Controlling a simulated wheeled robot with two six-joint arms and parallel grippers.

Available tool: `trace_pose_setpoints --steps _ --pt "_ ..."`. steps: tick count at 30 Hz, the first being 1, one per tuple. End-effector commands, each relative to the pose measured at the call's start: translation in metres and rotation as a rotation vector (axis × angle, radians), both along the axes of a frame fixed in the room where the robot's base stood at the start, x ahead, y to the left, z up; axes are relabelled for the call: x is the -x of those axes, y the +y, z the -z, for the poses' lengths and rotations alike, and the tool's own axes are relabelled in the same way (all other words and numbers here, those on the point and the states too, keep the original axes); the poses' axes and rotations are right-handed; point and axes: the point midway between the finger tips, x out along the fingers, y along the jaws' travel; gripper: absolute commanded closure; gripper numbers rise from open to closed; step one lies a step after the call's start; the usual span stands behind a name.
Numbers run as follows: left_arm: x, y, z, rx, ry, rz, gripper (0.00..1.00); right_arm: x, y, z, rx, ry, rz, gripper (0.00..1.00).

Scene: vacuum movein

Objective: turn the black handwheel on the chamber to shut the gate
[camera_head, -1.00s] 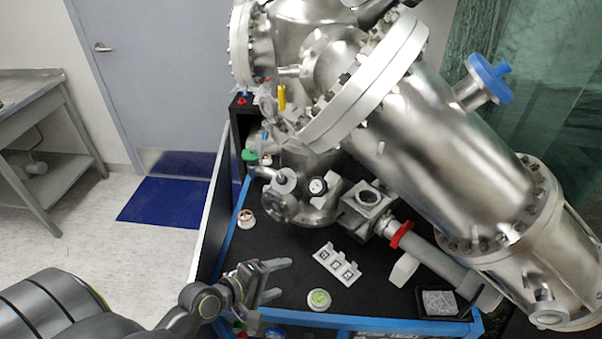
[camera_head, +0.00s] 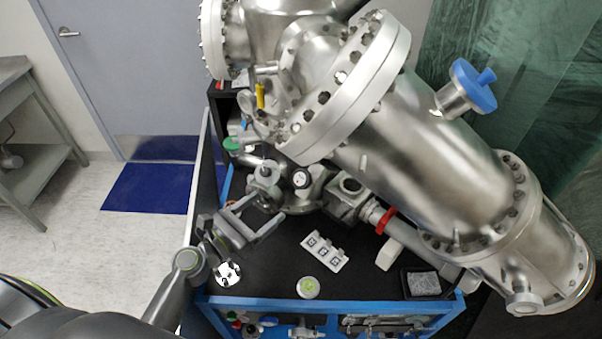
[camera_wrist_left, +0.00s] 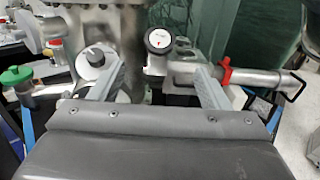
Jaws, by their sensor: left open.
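The black handwheel (camera_head: 301,177), a small round black knob with a pale face, stands at the foot of the steel chamber (camera_head: 420,140). In the left wrist view the handwheel (camera_wrist_left: 159,40) shows its white face with a red mark, beyond and between the fingers. My left gripper (camera_head: 270,206) is open and empty, below and left of the handwheel in the head view, with its fingers pointing toward it. The gripper also shows in the wrist view (camera_wrist_left: 159,70). It is apart from the handwheel. My right gripper is not in view.
A pipe with a red ring (camera_head: 385,221), a white block with square markers (camera_head: 325,253), a round green-white tin (camera_head: 308,288) and a black tray (camera_head: 428,283) lie right.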

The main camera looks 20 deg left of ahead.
Motion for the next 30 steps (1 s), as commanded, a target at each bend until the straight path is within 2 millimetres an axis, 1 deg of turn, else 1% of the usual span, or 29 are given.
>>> trace_pose_setpoints --steps 1,3,9,15,21,25,30 --pt "-0.011 -0.005 -0.005 0.004 -0.001 -0.001 0.30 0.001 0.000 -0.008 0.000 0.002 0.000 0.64" --pt "-0.025 -0.012 -0.005 0.002 -0.002 0.001 0.30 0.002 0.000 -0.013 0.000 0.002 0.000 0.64" --pt "-0.064 -0.030 -0.004 0.000 -0.002 0.001 0.30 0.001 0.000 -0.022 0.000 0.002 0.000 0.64" --pt "-0.097 -0.046 -0.002 -0.002 -0.001 0.002 0.30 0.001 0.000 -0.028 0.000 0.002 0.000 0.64" --pt "-0.118 -0.056 -0.001 -0.004 -0.002 0.000 0.30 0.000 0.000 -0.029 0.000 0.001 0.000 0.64" --pt "-0.124 -0.059 -0.001 -0.004 -0.001 0.000 0.30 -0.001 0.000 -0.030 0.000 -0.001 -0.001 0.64" --pt "-0.125 -0.059 0.000 -0.004 -0.001 0.000 0.30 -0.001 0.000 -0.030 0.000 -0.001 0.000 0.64"
